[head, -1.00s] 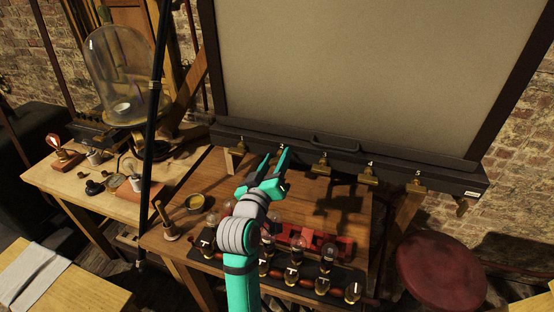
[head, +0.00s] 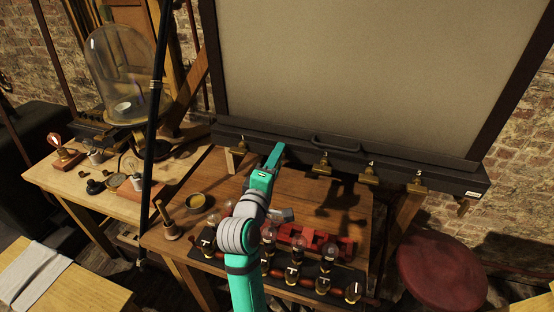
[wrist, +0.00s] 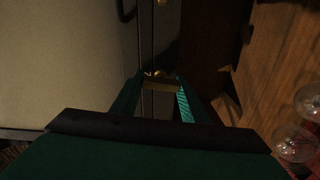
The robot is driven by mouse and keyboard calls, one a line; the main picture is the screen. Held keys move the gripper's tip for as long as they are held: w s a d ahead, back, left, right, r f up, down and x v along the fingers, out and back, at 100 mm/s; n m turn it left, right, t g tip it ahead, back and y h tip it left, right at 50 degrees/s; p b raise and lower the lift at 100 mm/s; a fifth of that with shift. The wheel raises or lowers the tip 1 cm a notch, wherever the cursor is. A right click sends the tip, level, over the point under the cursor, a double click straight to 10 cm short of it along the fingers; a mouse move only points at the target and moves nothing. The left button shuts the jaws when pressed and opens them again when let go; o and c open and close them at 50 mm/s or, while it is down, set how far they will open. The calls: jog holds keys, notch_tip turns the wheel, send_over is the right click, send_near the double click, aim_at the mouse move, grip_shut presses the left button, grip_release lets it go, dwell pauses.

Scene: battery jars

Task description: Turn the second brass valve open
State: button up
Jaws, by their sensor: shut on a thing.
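A row of brass valves sits along the dark rail below the big pale panel. The first valve (head: 239,146), third valve (head: 322,166), fourth valve (head: 369,174) and fifth valve (head: 417,184) show in the head view. My teal gripper (head: 275,155) is at the rail between the first and third valves and hides the second valve there. In the wrist view, the second valve's brass part (wrist: 158,84) lies between my fingertips, and my gripper is shut on it. Its exact turn angle cannot be told.
Below the rail, a wooden table bears a red block (head: 335,245) and several glass bulbs in a dark tray. A wooden-handled tool (head: 167,222) and a small brass dish (head: 195,200) stand to the left. A glass dome (head: 122,75) stands at the far left, and a red stool (head: 445,272) at right.

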jog(key=shift+a+n, duration=0.1)
jog(key=shift+n, duration=0.5)
jog(key=o, duration=1.1)
jog(key=shift+c, duration=0.2)
jog(key=v, duration=1)
jog(key=shift+s, duration=0.35)
jog(key=shift+a, duration=0.1)
